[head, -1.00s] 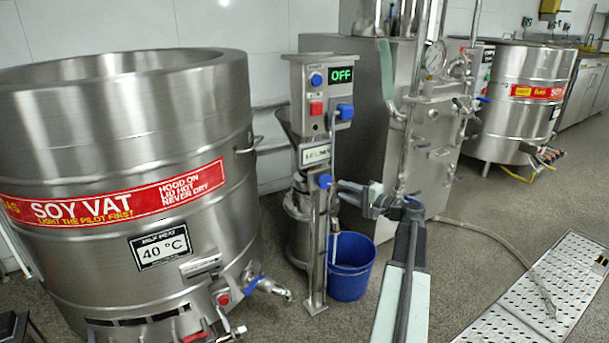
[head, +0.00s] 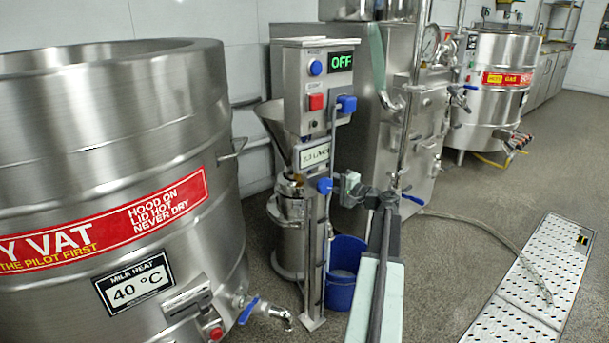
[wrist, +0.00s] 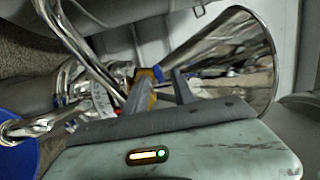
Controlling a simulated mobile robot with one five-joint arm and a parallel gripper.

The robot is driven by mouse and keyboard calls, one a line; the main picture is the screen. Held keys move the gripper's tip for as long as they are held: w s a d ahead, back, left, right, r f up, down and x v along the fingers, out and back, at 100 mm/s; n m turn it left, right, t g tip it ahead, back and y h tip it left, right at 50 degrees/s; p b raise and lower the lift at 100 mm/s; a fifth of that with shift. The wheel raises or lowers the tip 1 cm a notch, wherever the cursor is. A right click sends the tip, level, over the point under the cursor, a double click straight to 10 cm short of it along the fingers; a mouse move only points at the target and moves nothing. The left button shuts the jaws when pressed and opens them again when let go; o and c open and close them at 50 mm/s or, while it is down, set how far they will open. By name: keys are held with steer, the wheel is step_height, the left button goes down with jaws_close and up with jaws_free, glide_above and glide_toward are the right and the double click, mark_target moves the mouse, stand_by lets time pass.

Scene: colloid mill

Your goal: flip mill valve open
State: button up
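The mill (head: 290,225) stands behind a steel post, with a steel hopper (head: 270,118) on top; the hopper's cone also fills the right of the wrist view (wrist: 235,60). A brass-coloured fitting shows at the hopper's neck (head: 298,178). A blue knob (head: 325,186) sits on the post. My gripper (head: 338,187) is at the post, right of the blue knob. In the wrist view my gripper's (wrist: 160,88) two dark fingers stand apart. An orange-yellow piece with a blue part (wrist: 157,73) shows around the fingers; whether they touch it is unclear.
The control box (head: 315,85) reads OFF. A blue bucket (head: 343,275) stands on the floor by the post. A hose (head: 500,240) and a perforated floor grate (head: 530,290) lie right. The floor between is open.

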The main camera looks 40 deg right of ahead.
steer(key=w, duration=0.6)
steer(key=shift+w+a, duration=0.3)
steer(key=shift+a, duration=0.1)
jaws_close()
steer(key=shift+a, duration=0.1)
stand_by(0.8)
